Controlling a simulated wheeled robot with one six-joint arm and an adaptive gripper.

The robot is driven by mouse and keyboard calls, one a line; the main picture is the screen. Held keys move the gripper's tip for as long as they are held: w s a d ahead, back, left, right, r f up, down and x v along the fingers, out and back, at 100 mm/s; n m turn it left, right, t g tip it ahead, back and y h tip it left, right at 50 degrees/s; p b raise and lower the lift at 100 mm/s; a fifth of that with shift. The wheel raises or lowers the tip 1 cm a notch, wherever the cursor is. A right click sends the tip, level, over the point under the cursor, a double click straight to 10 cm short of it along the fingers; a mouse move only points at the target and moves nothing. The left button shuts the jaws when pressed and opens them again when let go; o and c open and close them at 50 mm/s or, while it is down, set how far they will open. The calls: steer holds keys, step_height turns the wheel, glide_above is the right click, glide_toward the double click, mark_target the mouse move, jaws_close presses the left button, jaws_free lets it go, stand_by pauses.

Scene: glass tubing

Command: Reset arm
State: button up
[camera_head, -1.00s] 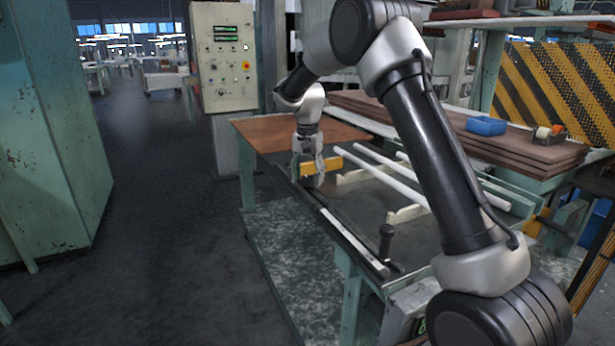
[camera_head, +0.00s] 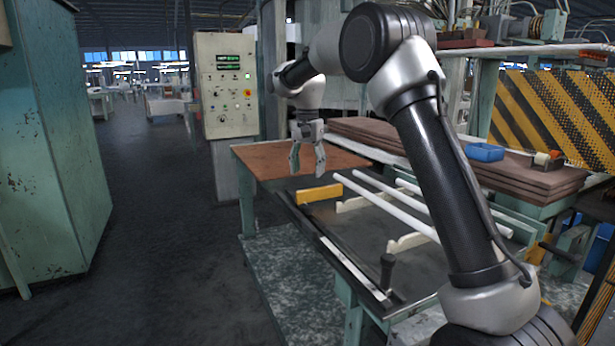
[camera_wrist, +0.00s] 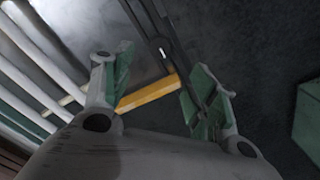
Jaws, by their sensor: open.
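My gripper (camera_head: 307,160) hangs pointing down above the left far part of the workbench. Its two fingers are apart with nothing between them. In the wrist view my gripper (camera_wrist: 155,100) shows green-padded fingers spread wide. Below it is a yellow block (camera_head: 320,194) on the bench, seen between and beyond the fingers in the wrist view (camera_wrist: 147,94). The block is apart from the fingers. White glass tubes (camera_head: 395,205) lie on pale notched supports (camera_head: 408,242) to the right of the gripper.
A control panel (camera_head: 224,85) stands behind the bench on the left. Stacked brown boards (camera_head: 455,150) hold a blue tray (camera_head: 485,152) and a tape roll (camera_head: 542,159). A dark upright handle (camera_head: 387,270) stands at the bench's near edge. A green cabinet (camera_head: 50,150) is far left; the floor between is clear.

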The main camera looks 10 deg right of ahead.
stand_by(0.3)
steer(key=s+f+n, duration=0.3)
steer(key=f+n, duration=0.1)
steer(key=s+d+r+n+t, duration=0.1)
steer(key=s+d, duration=0.4)
steer(key=s, duration=0.8)
steer(key=s+d+r+n+t, duration=0.1)
steer(key=s+d, duration=0.4)
steer(key=s, duration=0.8)
steer(key=s+d+r+n+t, duration=0.1)
steer(key=s+d+r, duration=0.3)
steer(key=s, duration=0.9)
steer(key=shift+d+r+t, duration=0.15)
steer(key=shift+d+t, duration=0.25)
steer(key=shift+t, duration=0.3)
